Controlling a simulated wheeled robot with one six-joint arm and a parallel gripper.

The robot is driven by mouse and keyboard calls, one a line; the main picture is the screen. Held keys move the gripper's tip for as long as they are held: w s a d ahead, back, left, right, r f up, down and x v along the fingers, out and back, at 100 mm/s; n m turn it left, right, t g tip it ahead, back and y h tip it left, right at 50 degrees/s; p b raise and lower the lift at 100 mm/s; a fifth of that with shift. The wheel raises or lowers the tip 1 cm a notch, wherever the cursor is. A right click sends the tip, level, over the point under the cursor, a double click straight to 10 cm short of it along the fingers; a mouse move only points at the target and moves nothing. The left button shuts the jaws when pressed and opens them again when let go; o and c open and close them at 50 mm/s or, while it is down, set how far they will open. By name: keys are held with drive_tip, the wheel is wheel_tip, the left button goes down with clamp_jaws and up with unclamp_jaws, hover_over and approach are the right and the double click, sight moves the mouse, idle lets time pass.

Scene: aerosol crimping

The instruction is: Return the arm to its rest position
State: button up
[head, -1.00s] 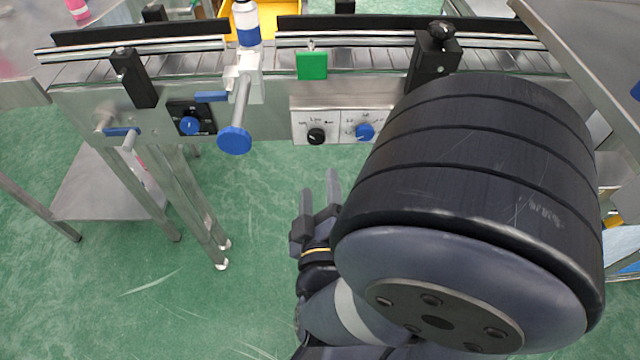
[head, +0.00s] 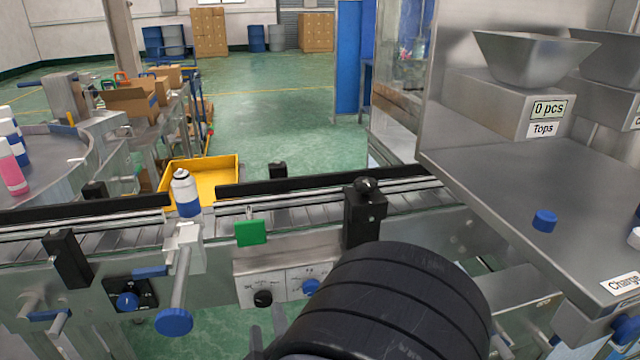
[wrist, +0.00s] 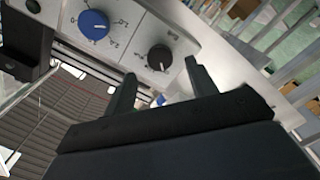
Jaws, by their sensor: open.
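My gripper (wrist: 157,88) is open in the wrist view, its two dark fingers apart with nothing between them. Behind the fingers is the conveyor's control panel with a blue knob (wrist: 93,24) and a black knob (wrist: 160,58). In the head view my gripper (head: 267,335) shows only in part at the bottom, below the same panel (head: 285,288). The large black ribbed part of my arm hides some of it. My gripper appears apart from the panel in the head view.
The conveyor (head: 310,212) crosses the head view, with a white and blue aerosol can (head: 186,193) on it. A yellow bin (head: 224,176) stands behind. A steel worktop (head: 500,170) with a blue cap (head: 545,220) is at right. A blue-ended handle (head: 174,320) juts from the conveyor's front.

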sight(263, 303)
drive_tip(key=shift+x, duration=2.15)
drive_tip(key=shift+s, duration=0.1)
drive_tip(key=v, duration=1.1)
drive_tip(key=x, duration=1.1)
drive_tip(key=shift+d, duration=0.1)
drive_tip(key=shift+f+m+b, duration=0.15)
drive_tip(key=shift+m+b, duration=0.2)
drive_tip(key=shift+m, duration=0.05)
drive_tip(key=m+b, duration=0.1)
drive_tip(key=m, duration=0.1)
drive_tip(key=shift+m, duration=0.4)
drive_tip(key=m+b, duration=0.2)
drive_tip(key=m, duration=0.3)
drive_tip(key=shift+m, duration=0.3)
drive_tip(key=m+b, duration=0.2)
drive_tip(key=m, duration=0.2)
drive_tip(key=m+b, duration=0.1)
drive_tip(key=m, duration=0.3)
drive_tip(key=shift+m, duration=0.4)
